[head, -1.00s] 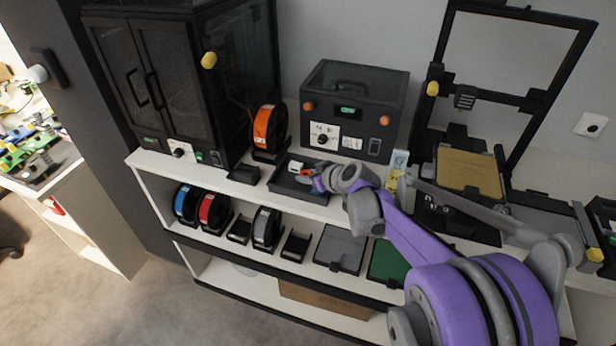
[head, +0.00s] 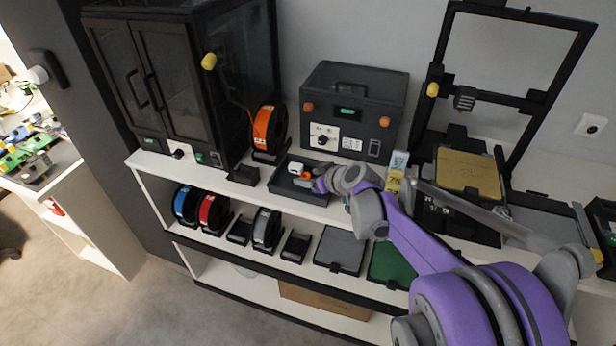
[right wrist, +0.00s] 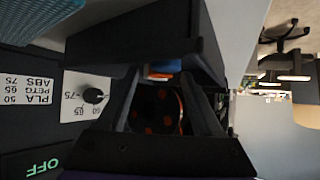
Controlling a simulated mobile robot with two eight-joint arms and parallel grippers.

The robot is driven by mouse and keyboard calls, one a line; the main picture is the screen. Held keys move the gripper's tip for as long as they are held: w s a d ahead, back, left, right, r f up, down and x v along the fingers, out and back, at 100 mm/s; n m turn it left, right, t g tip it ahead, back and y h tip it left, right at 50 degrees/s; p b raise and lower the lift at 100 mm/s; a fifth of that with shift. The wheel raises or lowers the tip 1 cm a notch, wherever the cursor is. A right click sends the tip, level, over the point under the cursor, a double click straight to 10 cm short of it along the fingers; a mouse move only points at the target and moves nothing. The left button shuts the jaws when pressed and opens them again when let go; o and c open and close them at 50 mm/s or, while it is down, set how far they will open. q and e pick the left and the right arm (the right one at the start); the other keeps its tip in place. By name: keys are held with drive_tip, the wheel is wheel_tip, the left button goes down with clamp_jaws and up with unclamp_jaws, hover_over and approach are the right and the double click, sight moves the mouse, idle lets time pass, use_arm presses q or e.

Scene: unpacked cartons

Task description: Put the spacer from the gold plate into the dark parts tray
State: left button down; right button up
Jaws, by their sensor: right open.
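The dark parts tray (head: 289,195) sits on the top shelf, in front of the orange spool. My right gripper (head: 313,181) is low over the tray's right part, partly hidden by its own wrist. In the right wrist view its two fingers (right wrist: 172,95) stand apart, with the dark tray wall (right wrist: 150,45) close beyond them. A small white piece (head: 296,168) lies in the tray, with an orange piece (head: 305,176) beside the fingertips. I cannot tell which is the spacer. The gold plate (head: 468,174) on the printer at right looks bare. My left gripper is out of view.
A dark dryer box (head: 352,112) stands behind the tray on the right, and the orange spool (head: 267,130) behind it. Yellow and blue cartons (head: 396,172) stand close to my right forearm.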

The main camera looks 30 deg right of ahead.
drive_tip(key=p+v, duration=0.1)
drive_tip(key=v, duration=1)
drive_tip(key=s+a+f+g, duration=0.2)
drive_tip(key=s+a+f, duration=0.25)
drive_tip(key=a, duration=0.25)
drive_tip(key=s+a+f+g, duration=0.2)
drive_tip(key=s+a+f, duration=0.1)
drive_tip(key=s+a, duration=0.35)
drive_tip(key=s+a+f+m+g+h, duration=0.1)
drive_tip(key=s+a+f+g, duration=0.1)
drive_tip(key=s, duration=0.7)
wheel_tip(320, 180, down, 3)
drive_tip(key=shift+s+a+r, duration=0.2)
drive_tip(key=shift+s+a, duration=0.05)
drive_tip(key=shift+a, duration=0.45)
